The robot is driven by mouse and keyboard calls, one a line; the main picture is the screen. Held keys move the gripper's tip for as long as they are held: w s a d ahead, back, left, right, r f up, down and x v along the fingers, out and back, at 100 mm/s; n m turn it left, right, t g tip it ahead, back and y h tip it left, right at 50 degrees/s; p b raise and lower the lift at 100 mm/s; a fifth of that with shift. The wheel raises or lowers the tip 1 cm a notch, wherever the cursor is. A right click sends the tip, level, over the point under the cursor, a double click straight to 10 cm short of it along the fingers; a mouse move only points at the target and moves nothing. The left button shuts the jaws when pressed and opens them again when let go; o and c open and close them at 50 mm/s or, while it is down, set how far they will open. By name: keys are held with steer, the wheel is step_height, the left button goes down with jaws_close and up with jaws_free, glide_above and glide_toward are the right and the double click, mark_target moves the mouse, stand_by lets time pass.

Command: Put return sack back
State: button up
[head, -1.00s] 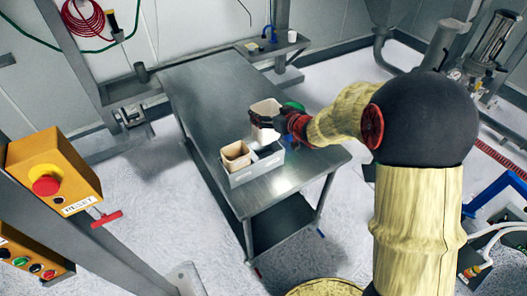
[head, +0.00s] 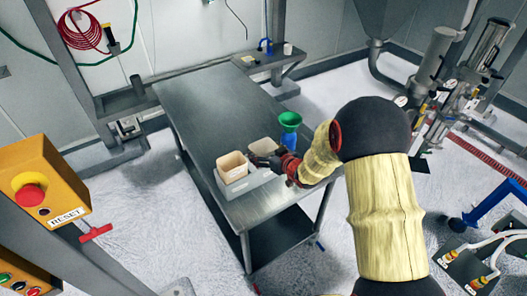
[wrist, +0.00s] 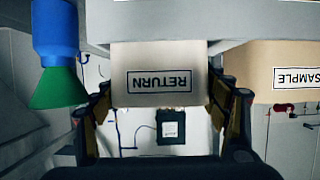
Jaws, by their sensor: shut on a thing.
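The return sack (wrist: 163,80), pale with a RETURN label, sits between the fingers of my gripper (wrist: 163,120) in the wrist view, where the picture is inverted. My gripper is shut on it. In the head view the return sack (head: 264,147) is at the right half of the grey tray (head: 238,189), beside the tan sample sack (head: 232,165). The tray wall hides its lower part, so I cannot tell whether it rests on the bottom. My gripper (head: 268,162) reaches in from the right. The sample sack (wrist: 285,75) also shows in the wrist view.
A green funnel (head: 290,120) with a blue lower part stands on the steel table (head: 205,100), just behind and right of the return sack. It is close to my gripper in the wrist view (wrist: 58,85). The table's far part is clear.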

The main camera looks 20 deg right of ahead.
steer(key=shift+r, duration=0.15)
steer(key=o, duration=1.5)
steer(key=shift+o, duration=0.2)
